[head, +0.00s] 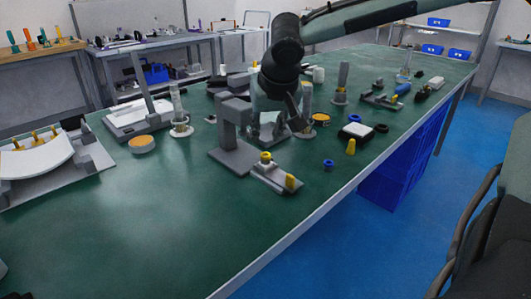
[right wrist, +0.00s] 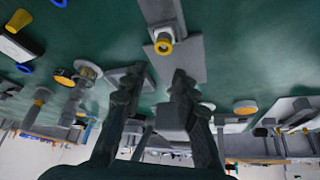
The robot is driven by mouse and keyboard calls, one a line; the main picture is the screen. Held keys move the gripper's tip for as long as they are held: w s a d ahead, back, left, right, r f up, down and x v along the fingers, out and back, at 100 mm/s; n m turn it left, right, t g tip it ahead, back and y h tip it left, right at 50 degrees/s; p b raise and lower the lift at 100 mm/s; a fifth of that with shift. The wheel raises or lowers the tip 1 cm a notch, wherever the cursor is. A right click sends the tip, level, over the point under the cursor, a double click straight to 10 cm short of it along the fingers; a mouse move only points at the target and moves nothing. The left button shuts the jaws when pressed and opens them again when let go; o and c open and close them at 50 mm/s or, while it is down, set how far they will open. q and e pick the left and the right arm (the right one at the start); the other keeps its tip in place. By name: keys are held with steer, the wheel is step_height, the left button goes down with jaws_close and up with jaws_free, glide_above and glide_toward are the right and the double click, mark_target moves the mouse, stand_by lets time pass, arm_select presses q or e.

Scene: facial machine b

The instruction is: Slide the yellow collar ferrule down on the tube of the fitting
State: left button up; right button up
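The yellow collar ferrule (head: 266,156) sits around an upright tube on a small grey fitting base (head: 272,177) in the head view. In the right wrist view the yellow collar (right wrist: 163,42) rings the tube's pale end, on a grey block at the top centre. My right gripper (head: 275,125) is above and behind the fitting, beside a grey stand. In the right wrist view my right gripper (right wrist: 157,75) has its two fingers apart, with nothing between them. The collar lies beyond the fingertips, apart from them. My left gripper is not in view.
The grey stand (head: 232,130) rises close behind the fitting. A yellow cone (head: 351,147), a blue ring (head: 328,163) and a black-and-white block (head: 356,131) lie to the right. A yellow-topped disc (head: 141,144) lies left. The green table (head: 150,230) is clear at front left.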

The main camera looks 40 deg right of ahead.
steer(key=shift+o, duration=0.4)
steer(key=o, duration=0.5)
steer(key=shift+c, duration=0.2)
steer(key=shift+r, duration=0.1)
steer(key=v, duration=1.2)
